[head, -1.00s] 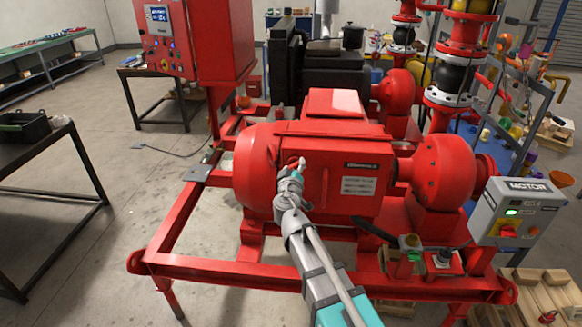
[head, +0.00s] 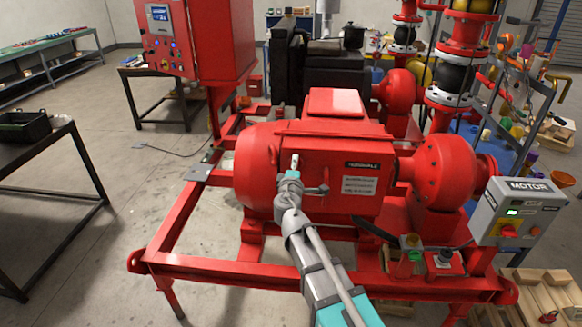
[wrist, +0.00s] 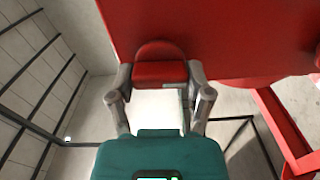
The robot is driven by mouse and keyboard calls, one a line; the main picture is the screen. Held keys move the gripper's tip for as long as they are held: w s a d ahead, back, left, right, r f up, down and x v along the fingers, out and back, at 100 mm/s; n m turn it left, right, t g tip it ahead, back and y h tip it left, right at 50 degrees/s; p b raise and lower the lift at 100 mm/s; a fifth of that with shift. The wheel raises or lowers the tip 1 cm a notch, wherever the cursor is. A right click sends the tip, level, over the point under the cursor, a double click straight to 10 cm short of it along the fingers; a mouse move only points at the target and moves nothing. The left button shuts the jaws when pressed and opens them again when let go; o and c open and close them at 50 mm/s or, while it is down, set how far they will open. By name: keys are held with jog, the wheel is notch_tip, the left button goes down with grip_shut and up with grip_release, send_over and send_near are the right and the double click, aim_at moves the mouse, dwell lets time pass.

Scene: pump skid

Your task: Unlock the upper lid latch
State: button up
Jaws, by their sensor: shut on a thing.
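My gripper (head: 293,165) is at the left part of the front of the red terminal box (head: 340,155). In the wrist view, its two grey fingers (wrist: 160,75) are closed on a red piece with a rounded top, which looks like the upper lid latch (wrist: 160,70). The large red surface of the box lies just beyond it. In the head view, my wrist and fingers hide most of the latch. A small lever handle (head: 318,189) sits on the box front, right of my wrist.
A grey motor switch box (head: 517,212) stands at the right. The red skid frame (head: 220,268) runs below my arm. A red control cabinet (head: 195,40) is behind at the left. Open floor lies left of the skid.

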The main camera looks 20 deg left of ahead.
jog(key=shift+n, duration=0.5)
jog(key=o, duration=1.1)
jog(key=shift+o, duration=0.2)
jog(key=shift+s, duration=0.15)
jog(key=v, duration=1.1)
jog(key=shift+s, duration=0.35)
jog(key=shift+f, duration=0.1)
